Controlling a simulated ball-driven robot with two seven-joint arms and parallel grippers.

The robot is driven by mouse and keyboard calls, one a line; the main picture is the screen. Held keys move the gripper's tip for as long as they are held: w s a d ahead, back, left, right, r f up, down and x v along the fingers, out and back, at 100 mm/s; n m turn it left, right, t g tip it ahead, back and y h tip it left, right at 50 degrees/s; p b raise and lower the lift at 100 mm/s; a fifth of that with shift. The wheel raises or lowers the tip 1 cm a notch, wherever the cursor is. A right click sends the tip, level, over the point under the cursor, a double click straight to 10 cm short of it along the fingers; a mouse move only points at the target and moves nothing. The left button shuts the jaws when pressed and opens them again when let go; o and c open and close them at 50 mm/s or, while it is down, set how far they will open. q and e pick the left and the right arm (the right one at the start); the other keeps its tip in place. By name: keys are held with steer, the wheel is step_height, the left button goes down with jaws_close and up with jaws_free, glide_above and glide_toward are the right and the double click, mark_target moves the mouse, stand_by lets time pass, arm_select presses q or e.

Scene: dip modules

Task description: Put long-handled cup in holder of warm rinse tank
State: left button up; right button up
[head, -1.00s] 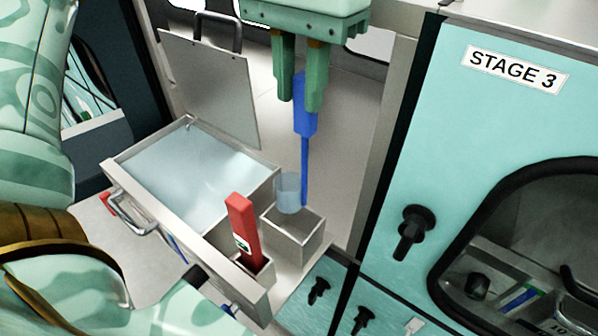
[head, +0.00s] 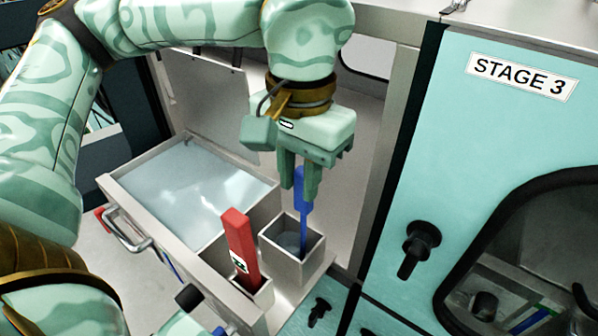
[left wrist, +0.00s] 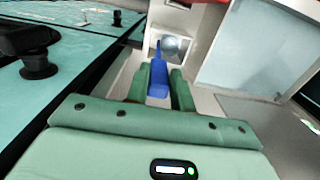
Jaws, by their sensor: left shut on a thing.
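The long-handled cup (head: 302,212) has a blue handle and a clear bowl. My left gripper (head: 299,190) is shut on the handle's upper end. The handle hangs close to upright, and the bowl is down inside the square metal holder (head: 312,262) at the tank's right side. In the left wrist view the blue handle (left wrist: 158,80) lies between the green fingers and the bowl (left wrist: 171,46) shows beyond it. I cannot tell whether the bowl touches the holder's bottom. The warm rinse tank (head: 130,200) holds clear liquid. My right gripper does not show.
A red-handled tool (head: 239,245) stands in a smaller slot left of the holder. The tank's raised lid (head: 205,100) is behind. The teal STAGE 3 panel (head: 420,150) with black knobs stands close on the right. A metal handle (head: 128,232) sticks out at the tank's front.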

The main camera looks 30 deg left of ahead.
arm_select(q)
steer(key=o, duration=0.9)
steer(key=shift+f, duration=0.1)
steer(key=r+p, duration=0.2)
steer(key=r, duration=1)
steer(key=shift+w+r, duration=0.15)
steer(key=shift+w, duration=0.05)
